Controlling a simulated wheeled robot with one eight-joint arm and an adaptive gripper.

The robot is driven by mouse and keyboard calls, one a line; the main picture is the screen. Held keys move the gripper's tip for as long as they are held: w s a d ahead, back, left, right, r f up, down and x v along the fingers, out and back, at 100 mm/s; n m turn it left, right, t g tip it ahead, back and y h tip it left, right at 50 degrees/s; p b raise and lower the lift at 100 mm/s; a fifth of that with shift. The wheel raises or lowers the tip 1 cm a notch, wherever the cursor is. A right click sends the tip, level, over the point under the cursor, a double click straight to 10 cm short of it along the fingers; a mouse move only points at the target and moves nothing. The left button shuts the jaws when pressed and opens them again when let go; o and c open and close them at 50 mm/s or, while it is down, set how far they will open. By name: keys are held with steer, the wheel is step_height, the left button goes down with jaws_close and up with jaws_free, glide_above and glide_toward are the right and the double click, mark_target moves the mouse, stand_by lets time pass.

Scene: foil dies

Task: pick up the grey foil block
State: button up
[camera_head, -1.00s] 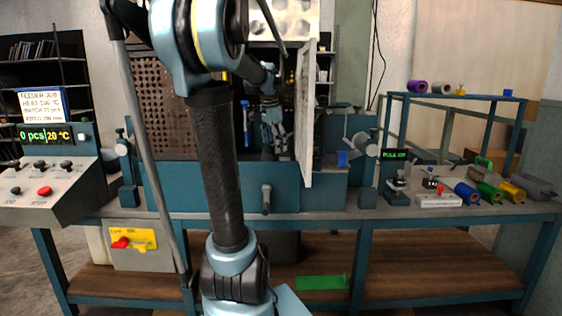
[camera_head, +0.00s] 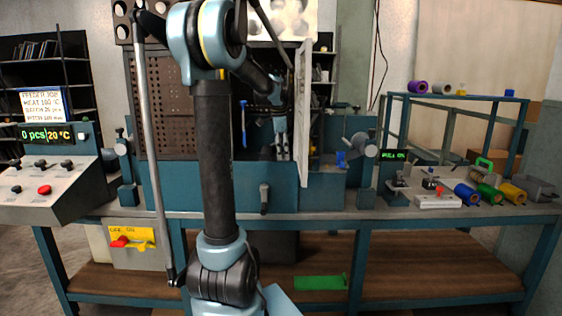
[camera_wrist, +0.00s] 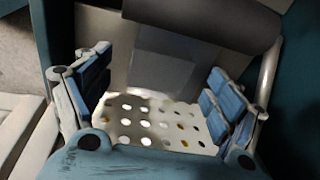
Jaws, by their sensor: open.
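My gripper (camera_head: 281,150) is inside the open machine in the middle of the bench, pointing down. In the wrist view my gripper (camera_wrist: 160,95) has its blue-padded fingers wide apart with nothing between them. Beyond the fingers lies a pale plate with rows of holes (camera_wrist: 148,122). A plain grey block-like shape (camera_wrist: 172,68) shows above the plate, under a dark grey roller (camera_wrist: 205,22); I cannot tell whether it is the grey foil block. Another grey block (camera_head: 541,188) sits on the bench's far right, well away from my gripper.
A white upright panel (camera_head: 303,115) stands just right of my gripper. A perforated brown panel (camera_head: 168,105) is to its left. Blue, green and yellow rolls (camera_head: 490,192) lie on the right of the bench. A control console (camera_head: 50,190) stands at the left.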

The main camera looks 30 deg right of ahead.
steer(key=shift+d+f, duration=0.15)
steer(key=shift+f, duration=0.65)
steer(key=c, duration=0.9)
